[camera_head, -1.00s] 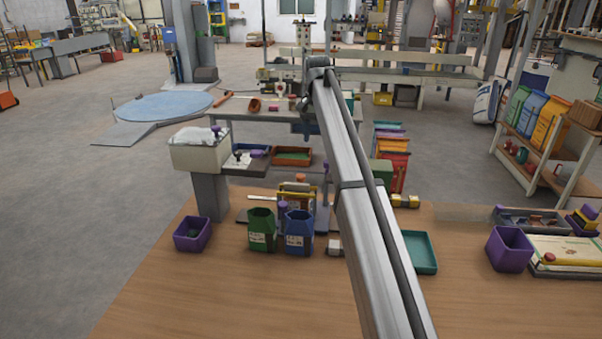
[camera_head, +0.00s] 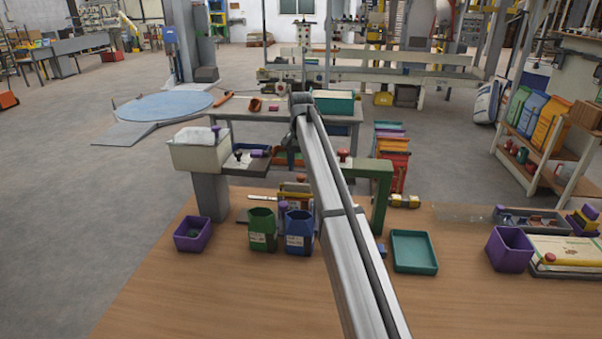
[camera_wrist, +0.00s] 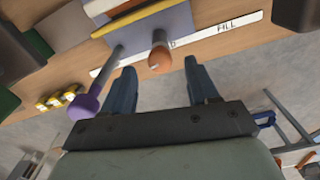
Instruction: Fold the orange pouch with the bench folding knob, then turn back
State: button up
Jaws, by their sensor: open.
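In the wrist view my gripper (camera_wrist: 160,66) is open, its two blue fingers apart. An orange round knob on a stem (camera_wrist: 159,60) shows between and beyond the fingertips; I cannot tell the gap in depth. A purple knob on a rod (camera_wrist: 84,106) stands left of the left finger. Behind the knobs is a grey-blue panel with a yellow edge (camera_wrist: 130,18) and a white strip lettered "FILL" (camera_wrist: 228,27). I cannot single out the orange pouch; an orange sack (camera_head: 552,122) stands on the right shelf.
A green frame with a red knob (camera_head: 380,180) stands right of my arm. Green (camera_head: 262,230) and blue (camera_head: 299,232) containers, a purple bin (camera_head: 192,235) and a teal tray (camera_head: 414,252) are on the wooden bench. The bench's front left is clear.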

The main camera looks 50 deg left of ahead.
aim_at(301, 181)
jog(key=shift+f, duration=1.4)
jog(key=shift+c, duration=0.2)
jog(key=c, duration=1)
